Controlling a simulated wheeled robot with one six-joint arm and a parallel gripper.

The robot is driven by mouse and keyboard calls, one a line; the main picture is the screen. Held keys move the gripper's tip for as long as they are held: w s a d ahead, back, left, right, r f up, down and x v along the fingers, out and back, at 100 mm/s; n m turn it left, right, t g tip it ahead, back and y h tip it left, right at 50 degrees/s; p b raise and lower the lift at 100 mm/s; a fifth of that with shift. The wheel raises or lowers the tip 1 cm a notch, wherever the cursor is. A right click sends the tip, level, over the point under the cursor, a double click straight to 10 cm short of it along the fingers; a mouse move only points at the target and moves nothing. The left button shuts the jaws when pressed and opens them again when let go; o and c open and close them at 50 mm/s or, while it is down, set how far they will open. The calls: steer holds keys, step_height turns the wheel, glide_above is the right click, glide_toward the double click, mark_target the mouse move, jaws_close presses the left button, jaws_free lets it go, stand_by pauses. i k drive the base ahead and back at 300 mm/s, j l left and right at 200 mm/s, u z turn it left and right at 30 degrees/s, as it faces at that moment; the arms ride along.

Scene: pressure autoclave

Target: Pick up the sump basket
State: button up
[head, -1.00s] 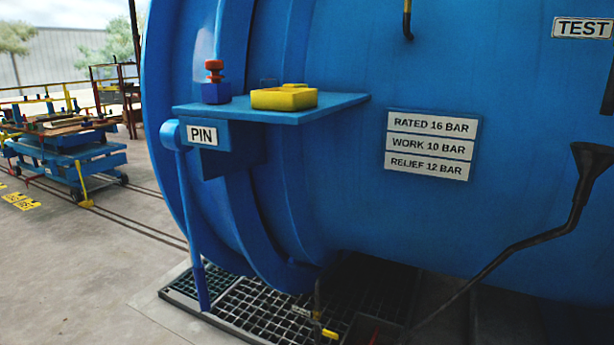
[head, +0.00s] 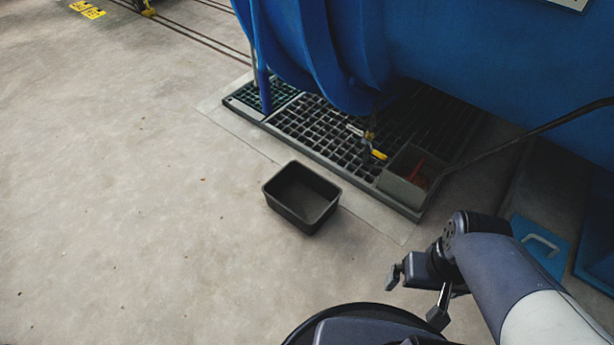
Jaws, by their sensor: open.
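A grey square opening or box (head: 407,190) sits at the right end of the floor grating, under the blue vessel. Something red (head: 418,172) shows inside it; it may be the sump basket or part of it, but I cannot tell. A dark open-topped bin (head: 302,197) stands on the concrete left of the grating and looks empty. My gripper (head: 415,298) is open and empty, at the lower right. It is in front of the grey box and to the right of the bin, apart from both.
The grating (head: 330,140) has a valve with a yellow handle (head: 378,154) above it. A dark bent rod (head: 540,130) reaches down towards the grey box from the right. A blue plate with a pale handle (head: 540,245) lies at right.

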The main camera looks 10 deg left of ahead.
mark_target(421, 175)
steer(key=i+j+z, duration=0.15)
steer(key=i, duration=0.25)
steer(key=i+j+z, duration=0.2)
steer(key=i, duration=0.2)
steer(key=i+j+z, duration=0.15)
steer(key=i, duration=0.25)
